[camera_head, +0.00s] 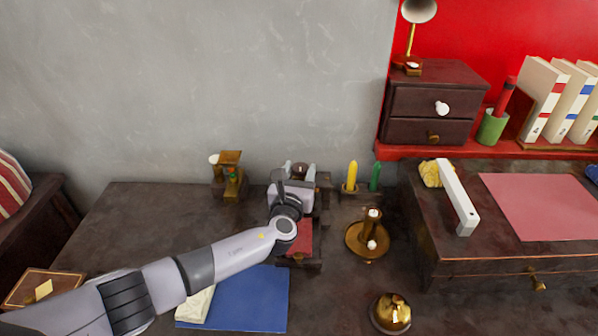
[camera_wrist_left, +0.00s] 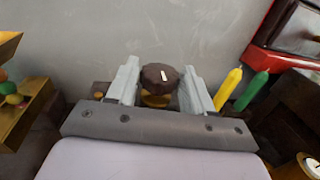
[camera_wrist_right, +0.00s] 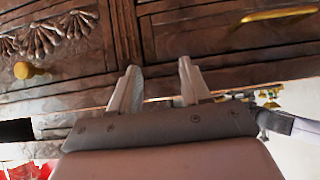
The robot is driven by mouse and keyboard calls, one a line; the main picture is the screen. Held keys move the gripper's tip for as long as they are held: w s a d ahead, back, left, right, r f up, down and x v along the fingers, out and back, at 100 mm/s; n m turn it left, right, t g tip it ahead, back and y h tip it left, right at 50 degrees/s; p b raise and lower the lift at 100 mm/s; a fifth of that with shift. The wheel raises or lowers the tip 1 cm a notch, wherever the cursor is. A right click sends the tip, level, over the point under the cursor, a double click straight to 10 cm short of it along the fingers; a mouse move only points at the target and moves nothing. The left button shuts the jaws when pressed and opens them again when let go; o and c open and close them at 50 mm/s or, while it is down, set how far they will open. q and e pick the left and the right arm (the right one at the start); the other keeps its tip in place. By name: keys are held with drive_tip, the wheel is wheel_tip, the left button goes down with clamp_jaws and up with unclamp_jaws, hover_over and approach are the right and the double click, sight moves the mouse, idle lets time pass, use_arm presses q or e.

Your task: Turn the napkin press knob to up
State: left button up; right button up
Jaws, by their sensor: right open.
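The napkin press knob (camera_wrist_left: 158,77) is dark brown and faceted, with a short white mark on its face, above a brass collar (camera_wrist_left: 155,101). The mark is near the middle and slants slightly. My left gripper (camera_head: 299,171) is over the napkin press, whose dark base (camera_head: 312,262) and red cloth (camera_head: 303,238) show below my arm. In the left wrist view, its two fingers (camera_wrist_left: 159,82) stand open on either side of the knob. I cannot tell whether they touch it. My right gripper (camera_wrist_right: 157,85) is open and empty, facing a dark wooden drawer front (camera_wrist_right: 200,35).
A brass stand (camera_head: 231,176) is left of the press. Yellow (camera_head: 352,176) and green (camera_head: 376,177) candles, a brass candlestick (camera_head: 368,240) and a bell (camera_head: 391,313) are to its right. A blue mat (camera_head: 255,300) lies in front. Bare tabletop (camera_head: 140,225) is at left.

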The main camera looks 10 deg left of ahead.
use_arm(q)
drive_tip(key=shift+o, duration=0.9)
drive_tip(key=shift+s, duration=0.15)
drive_tip(key=shift+s+p, duration=0.8)
drive_tip(key=shift+s, duration=2.65)
